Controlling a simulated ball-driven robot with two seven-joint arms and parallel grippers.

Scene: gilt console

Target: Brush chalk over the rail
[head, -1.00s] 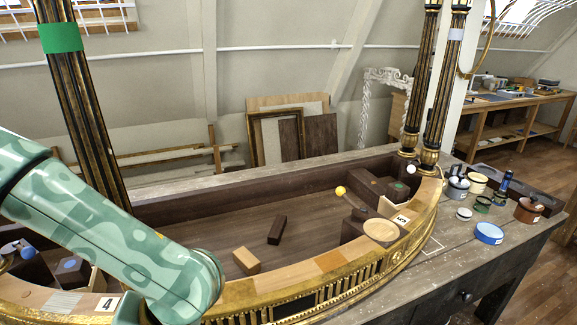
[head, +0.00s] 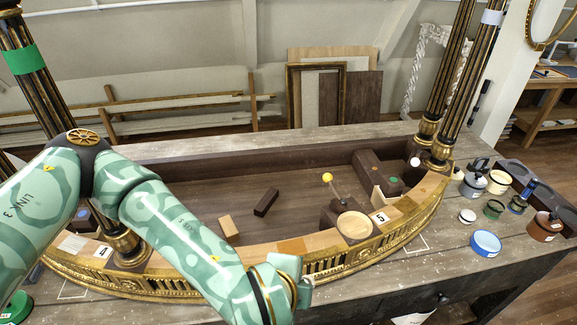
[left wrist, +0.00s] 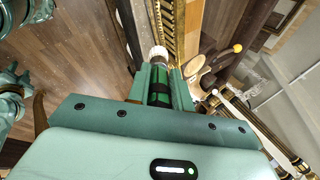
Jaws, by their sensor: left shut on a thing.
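The gilt rail (head: 345,268) curves along the console's front, with pale and brown wooden patches on top. It also shows at the top of the left wrist view (left wrist: 179,22). My left gripper (head: 296,284) is low at the front of the rail, near its middle. In the left wrist view my left gripper (left wrist: 160,84) is shut on a dark green and black brush handle. The brush (left wrist: 158,53) has a whitish tip pointing toward the rail. I cannot tell whether the tip touches the rail. The head view hides the brush behind the gripper. My right gripper is not in view.
Gilt-black columns (head: 459,85) rise at the right and left. Two loose wooden blocks lie inside the console, one pale (head: 228,228), one dark (head: 266,202). A yellow-knobbed lever (head: 327,178) stands behind a round pale pad (head: 355,225). Jars and a blue lid (head: 485,243) stand at right.

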